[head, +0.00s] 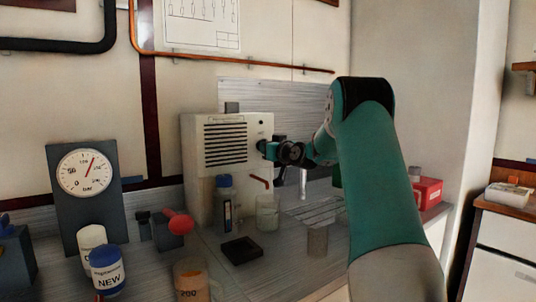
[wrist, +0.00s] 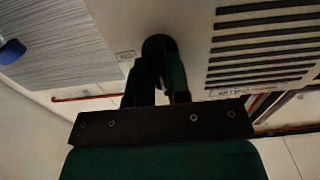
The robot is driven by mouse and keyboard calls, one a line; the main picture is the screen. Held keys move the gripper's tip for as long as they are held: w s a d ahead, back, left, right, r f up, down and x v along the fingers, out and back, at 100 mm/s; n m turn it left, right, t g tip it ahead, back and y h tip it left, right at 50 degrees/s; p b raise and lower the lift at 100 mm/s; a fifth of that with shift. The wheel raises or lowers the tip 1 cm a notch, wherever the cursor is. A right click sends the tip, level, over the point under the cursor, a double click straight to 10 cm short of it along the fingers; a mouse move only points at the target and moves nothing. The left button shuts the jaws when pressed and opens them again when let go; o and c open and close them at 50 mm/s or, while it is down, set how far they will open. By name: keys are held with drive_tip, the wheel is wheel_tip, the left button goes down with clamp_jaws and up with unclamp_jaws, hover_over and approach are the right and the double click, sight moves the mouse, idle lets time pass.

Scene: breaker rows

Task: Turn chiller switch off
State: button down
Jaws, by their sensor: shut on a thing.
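The chiller is a white box (head: 202,185) with dark vent slots, standing at the back of the bench in the head view. Its front panel (wrist: 195,45) also shows in the wrist view, with the slots at right. My gripper (head: 262,147) reaches the right side of the chiller's front, beside the slots. In the wrist view my gripper (wrist: 160,78) is shut on a dark round switch knob (wrist: 160,42) on the panel. The fingers cover much of the knob, so its pointer position cannot be read.
A blue-capped bottle (head: 224,204) and a glass beaker (head: 267,214) stand below my gripper. A pressure gauge (head: 88,172), a jar labelled NEW (head: 107,272) and a red-knobbed device (head: 180,224) are at left. A red box (head: 428,192) is at right, behind my arm.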

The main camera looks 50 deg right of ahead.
drive_tip(key=shift+f, duration=0.1)
drive_tip(key=c, duration=1.1)
unclamp_jaws()
drive_tip(key=shift+s, duration=0.1)
drive_tip(key=b+v, duration=0.4)
drive_tip(key=v, duration=1.3)
drive_tip(key=shift+s, duration=0.15)
